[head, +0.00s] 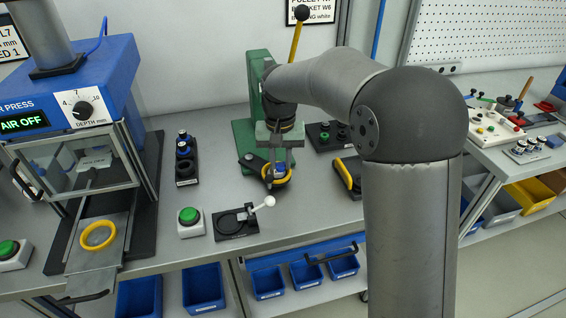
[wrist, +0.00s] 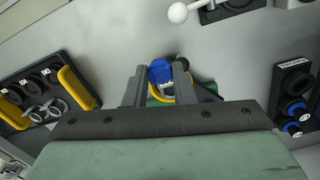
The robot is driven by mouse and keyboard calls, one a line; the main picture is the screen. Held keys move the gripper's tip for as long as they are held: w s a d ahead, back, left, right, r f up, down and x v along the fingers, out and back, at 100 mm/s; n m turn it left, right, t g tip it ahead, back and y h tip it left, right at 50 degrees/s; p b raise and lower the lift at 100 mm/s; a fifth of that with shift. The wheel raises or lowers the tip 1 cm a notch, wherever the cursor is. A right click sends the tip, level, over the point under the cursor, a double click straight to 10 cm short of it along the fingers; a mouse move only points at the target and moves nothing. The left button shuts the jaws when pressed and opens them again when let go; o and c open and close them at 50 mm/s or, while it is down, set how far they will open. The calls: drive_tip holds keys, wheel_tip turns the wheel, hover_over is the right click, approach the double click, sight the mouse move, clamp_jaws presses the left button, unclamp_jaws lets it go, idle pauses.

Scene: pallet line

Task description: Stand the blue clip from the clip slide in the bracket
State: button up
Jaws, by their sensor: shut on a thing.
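My gripper (wrist: 158,88) points down in front of the green press. It is shut on the blue clip, whose blue part (wrist: 160,72) shows between the two fingers in the wrist view. In the head view the blue clip (head: 280,168) shows just under the gripper, over a black fixture with a yellow ring (head: 285,179) at the foot of the press. This fixture may be the bracket; I cannot tell for sure. My fingers hide part of it, and whether the clip touches it is unclear. I cannot make out the clip slide with certainty.
The green press (head: 258,75) stands right behind my gripper. A toggle clamp with a white ball (head: 268,201) and a green button (head: 189,216) are in front. A black rack (head: 186,172) stands left, a tray with yellow handles (head: 350,172) right.

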drive_tip(key=a+r, duration=0.6)
drive_tip(key=a, duration=0.5)
drive_tip(key=w+d+f+p, duration=0.4)
drive_tip(key=w+d+f, duration=0.4)
drive_tip(key=shift+w+d+f, duration=0.3)
drive_tip(key=shift+d+f, duration=0.05)
drive_tip(key=shift+f, duration=0.05)
drive_tip(key=shift+w+d+f, duration=0.2)
drive_tip(key=shift+f, duration=0.2)
drive_tip(key=f, duration=0.1)
drive_tip(key=f+p, duration=0.1)
drive_tip(key=f, duration=0.1)
drive_tip(key=shift+w+d+f, duration=0.15)
drive_tip(key=shift+d, duration=0.05)
drive_tip(key=shift+f, duration=0.2)
drive_tip(key=shift+f, duration=0.1)
